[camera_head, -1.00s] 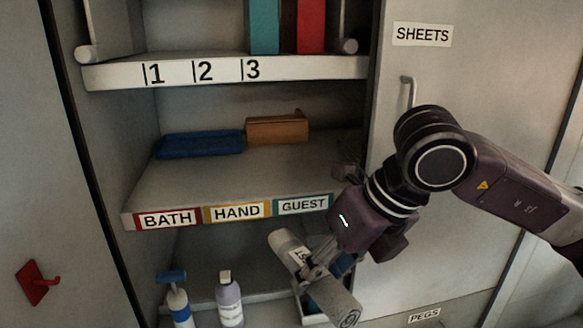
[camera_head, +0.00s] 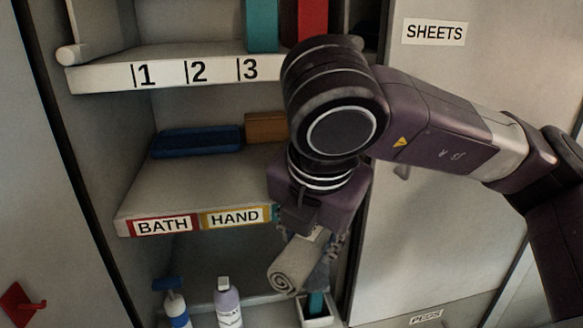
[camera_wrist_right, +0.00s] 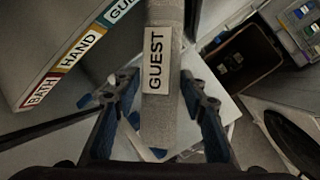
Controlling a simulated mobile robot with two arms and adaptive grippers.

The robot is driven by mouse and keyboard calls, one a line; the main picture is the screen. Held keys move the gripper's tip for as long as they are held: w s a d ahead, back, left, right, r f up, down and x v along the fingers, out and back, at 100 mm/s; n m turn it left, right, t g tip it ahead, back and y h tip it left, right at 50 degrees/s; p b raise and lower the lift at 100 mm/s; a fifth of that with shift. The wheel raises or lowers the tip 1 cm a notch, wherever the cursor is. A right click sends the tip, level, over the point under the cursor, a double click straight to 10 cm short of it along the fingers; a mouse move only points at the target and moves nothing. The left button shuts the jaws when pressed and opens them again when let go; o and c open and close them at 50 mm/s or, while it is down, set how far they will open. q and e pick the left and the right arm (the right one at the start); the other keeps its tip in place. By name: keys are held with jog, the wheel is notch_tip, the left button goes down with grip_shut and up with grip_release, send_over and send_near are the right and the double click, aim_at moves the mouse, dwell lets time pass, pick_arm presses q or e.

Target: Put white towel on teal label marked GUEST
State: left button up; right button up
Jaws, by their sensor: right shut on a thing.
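A rolled whitish-grey towel (camera_head: 293,264) is held by my right gripper (camera_head: 312,250) in front of the shelf, below the label strip. In the right wrist view the towel (camera_wrist_right: 168,110) carries a white tag reading GUEST (camera_wrist_right: 156,60) and lies between the two fingers of the right gripper (camera_wrist_right: 158,105). The teal GUEST label (camera_wrist_right: 121,8) shows partly in the right wrist view, at the top; in the head view my right arm hides nearly all of it. My left gripper is not in view.
Bottles (camera_head: 228,303) stand below. A cabinet door marked SHEETS (camera_head: 434,32) is at right.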

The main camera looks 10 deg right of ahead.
jog(key=shift+w+r+m, duration=0.2)
jog(key=shift+r+m, duration=0.15)
jog(key=shift+m, duration=0.15)
jog(key=shift+w+r+p, duration=0.1)
jog(key=shift+w+p, duration=0.2)
jog(key=shift+w, duration=0.05)
jog(key=w+d+p, duration=0.1)
jog(key=w+p, duration=0.1)
jog(key=w, duration=0.3)
jog(key=w+d+p, duration=0.2)
jog(key=w, duration=0.3)
jog(key=w+d+p, duration=0.2)
jog(key=w, duration=0.4)
jog(key=shift+r, duration=0.15)
jog(key=shift+w+f+p, duration=0.35)
jog(key=shift+f+p, duration=0.1)
jog(key=shift+p, duration=0.3)
jog(key=shift+s+f, duration=0.1)
jog(key=o, duration=1.2)
jog(key=shift+f, duration=0.1)
